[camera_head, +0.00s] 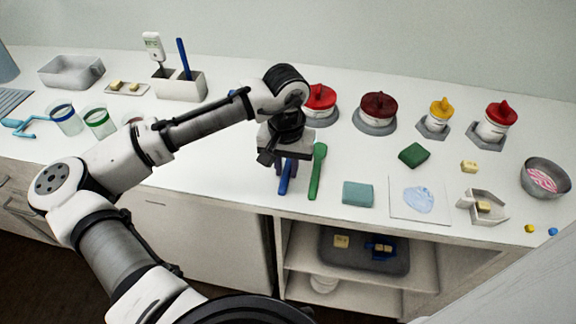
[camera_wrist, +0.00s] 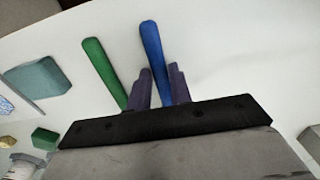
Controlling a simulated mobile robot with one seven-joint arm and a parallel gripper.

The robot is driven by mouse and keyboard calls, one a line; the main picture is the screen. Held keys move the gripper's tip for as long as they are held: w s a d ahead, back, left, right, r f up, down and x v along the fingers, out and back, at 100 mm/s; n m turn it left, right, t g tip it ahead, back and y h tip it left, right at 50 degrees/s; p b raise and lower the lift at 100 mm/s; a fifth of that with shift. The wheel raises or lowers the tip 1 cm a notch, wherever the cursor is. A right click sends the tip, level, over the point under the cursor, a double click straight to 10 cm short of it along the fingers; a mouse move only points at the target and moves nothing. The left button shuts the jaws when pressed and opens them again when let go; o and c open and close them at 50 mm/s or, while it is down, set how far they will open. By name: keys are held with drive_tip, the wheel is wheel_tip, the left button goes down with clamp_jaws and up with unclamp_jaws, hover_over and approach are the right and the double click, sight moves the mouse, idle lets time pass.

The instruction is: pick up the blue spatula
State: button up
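The blue spatula (camera_head: 285,183) lies on the white counter near its front edge, handle toward the edge. In the wrist view its blue handle (camera_wrist: 153,45) runs between the two purple fingers. My gripper (camera_wrist: 160,76) points down over it, fingers either side of the handle, with a narrow gap at the right finger. In the head view my gripper (camera_head: 287,168) hides the spatula's far part. It looks open; contact with the handle is not clear. A green spatula (camera_head: 317,172) lies close by on the right, also in the wrist view (camera_wrist: 103,70) on the left.
Another blue handle (camera_head: 183,58) stands in a white holder (camera_head: 180,86) at the back. A teal block (camera_head: 357,194) and a white sheet (camera_head: 405,203) lie to the right. Red-lidded jars (camera_head: 320,100) stand behind. An open shelf (camera_head: 300,258) is below the counter edge.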

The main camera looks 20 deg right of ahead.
clamp_jaws()
drive_tip(key=shift+r, duration=0.15)
